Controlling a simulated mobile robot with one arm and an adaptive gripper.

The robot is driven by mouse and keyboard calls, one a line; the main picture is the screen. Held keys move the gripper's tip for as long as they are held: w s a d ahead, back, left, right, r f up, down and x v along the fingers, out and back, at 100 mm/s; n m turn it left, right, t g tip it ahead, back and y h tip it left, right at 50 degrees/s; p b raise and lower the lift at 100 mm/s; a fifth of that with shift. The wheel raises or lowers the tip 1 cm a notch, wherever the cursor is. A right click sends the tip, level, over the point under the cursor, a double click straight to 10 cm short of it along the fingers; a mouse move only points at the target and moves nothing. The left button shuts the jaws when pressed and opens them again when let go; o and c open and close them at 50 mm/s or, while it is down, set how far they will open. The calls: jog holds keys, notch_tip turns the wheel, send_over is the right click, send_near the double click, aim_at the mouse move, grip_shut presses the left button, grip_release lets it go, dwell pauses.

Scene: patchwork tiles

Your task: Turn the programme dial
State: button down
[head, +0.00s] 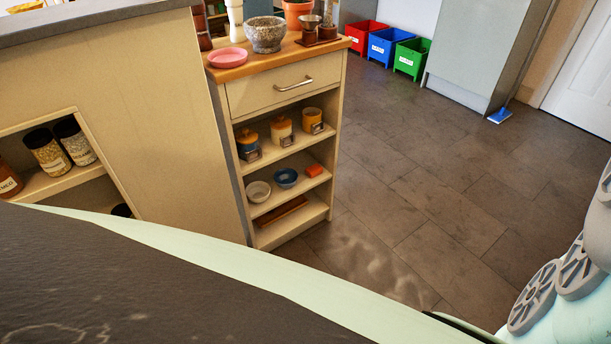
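No programme dial and no machine bearing one can be made out in the head view. My gripper is not in view, so whether it holds anything is not shown.
A cream shelf unit (237,140) with a drawer handle (294,84) stands at centre. Its wooden top carries a pink dish (228,58) and a stone mortar (265,36). Red (366,36), blue (388,46) and green (411,59) bins stand behind. The tiled floor (440,170) is open to the right.

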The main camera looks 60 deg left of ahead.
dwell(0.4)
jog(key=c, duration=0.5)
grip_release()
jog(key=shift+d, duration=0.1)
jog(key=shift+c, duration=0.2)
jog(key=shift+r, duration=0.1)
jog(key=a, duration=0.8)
